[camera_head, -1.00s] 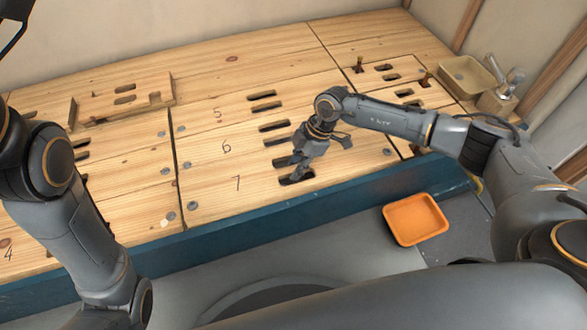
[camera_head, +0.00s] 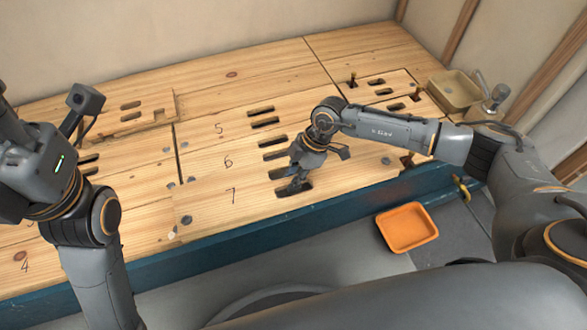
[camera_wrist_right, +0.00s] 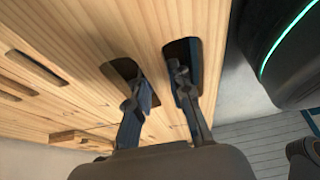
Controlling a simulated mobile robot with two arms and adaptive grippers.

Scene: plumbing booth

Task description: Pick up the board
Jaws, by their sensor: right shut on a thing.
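The board (camera_head: 225,205) is a wooden panel marked 5, 6 and 7, with a row of dark slots. It lies in the bench top, and I cannot tell whether it is raised. My right gripper (camera_head: 294,184) points down at the slots near the 7. In the right wrist view its fingers (camera_wrist_right: 157,82) sit in two neighbouring slots, shut on the strip of board (camera_wrist_right: 163,95) between them. The fingertips are partly hidden in the slots. My left arm is at the left of the head view, and its fingers do not show.
A slotted wooden piece (camera_head: 148,125) lies at the back left. An orange tray (camera_head: 407,228) is below the blue bench edge (camera_head: 230,240). A tan basin (camera_head: 453,90) and tap (camera_head: 495,97) are at the back right. Walls close the back and right.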

